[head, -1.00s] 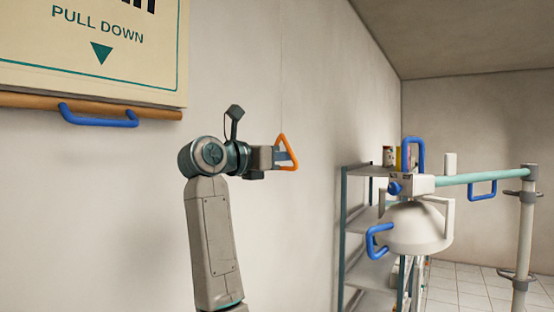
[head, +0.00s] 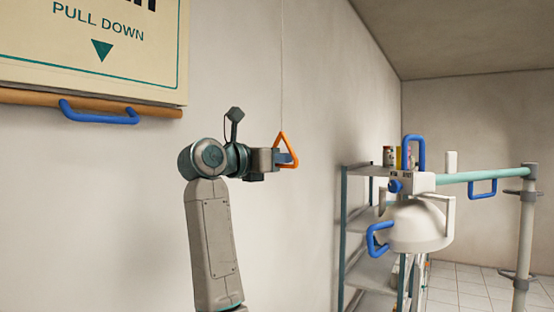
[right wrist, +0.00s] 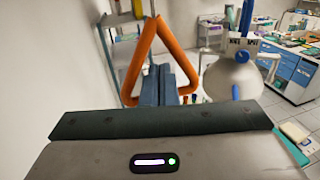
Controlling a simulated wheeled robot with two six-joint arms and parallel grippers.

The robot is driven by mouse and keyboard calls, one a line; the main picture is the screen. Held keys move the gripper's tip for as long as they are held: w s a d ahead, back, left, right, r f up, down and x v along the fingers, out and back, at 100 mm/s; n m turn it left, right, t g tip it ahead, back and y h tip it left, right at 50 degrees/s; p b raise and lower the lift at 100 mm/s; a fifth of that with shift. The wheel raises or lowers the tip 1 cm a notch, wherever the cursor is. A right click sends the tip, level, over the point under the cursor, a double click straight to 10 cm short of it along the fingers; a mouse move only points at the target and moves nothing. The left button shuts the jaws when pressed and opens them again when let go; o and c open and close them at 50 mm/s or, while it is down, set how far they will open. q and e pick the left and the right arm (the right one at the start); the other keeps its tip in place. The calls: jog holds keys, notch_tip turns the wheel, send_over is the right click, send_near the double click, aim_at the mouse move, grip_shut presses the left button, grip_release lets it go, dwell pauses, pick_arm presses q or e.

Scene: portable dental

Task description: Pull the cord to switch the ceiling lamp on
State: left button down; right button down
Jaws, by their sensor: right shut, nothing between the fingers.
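An orange triangular pull handle (head: 293,150) hangs on a thin pale cord (head: 282,70) beside the left wall. My right gripper (head: 284,158) is at the handle, with its fingers shut and nothing gripped between them. In the right wrist view, the shut blue-grey fingers (right wrist: 166,84) lie within the outline of the orange triangle (right wrist: 137,62). Part of its bottom bar is hidden by the fingers, so I cannot tell whether they touch it. The ceiling lamp is not in view. My left gripper is not in view.
A white lamp head (head: 415,227) with blue handles hangs from a teal arm (head: 485,175) on a pole at right. A shelf rack (head: 365,222) stands behind it. A "PULL DOWN" chart (head: 90,60) with a blue handle (head: 98,117) hangs at left.

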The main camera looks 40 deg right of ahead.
jog(key=shift+f+b, duration=0.8)
jog(key=shift+f, duration=0.35)
jog(key=shift+r, duration=0.15)
jog(key=shift+r+p, duration=0.9)
jog(key=shift+r, duration=0.55)
jog(key=s+a+b, duration=0.1)
jog(key=a, duration=0.8)
jog(key=shift+s, duration=0.15)
jog(key=shift+d, duration=0.1)
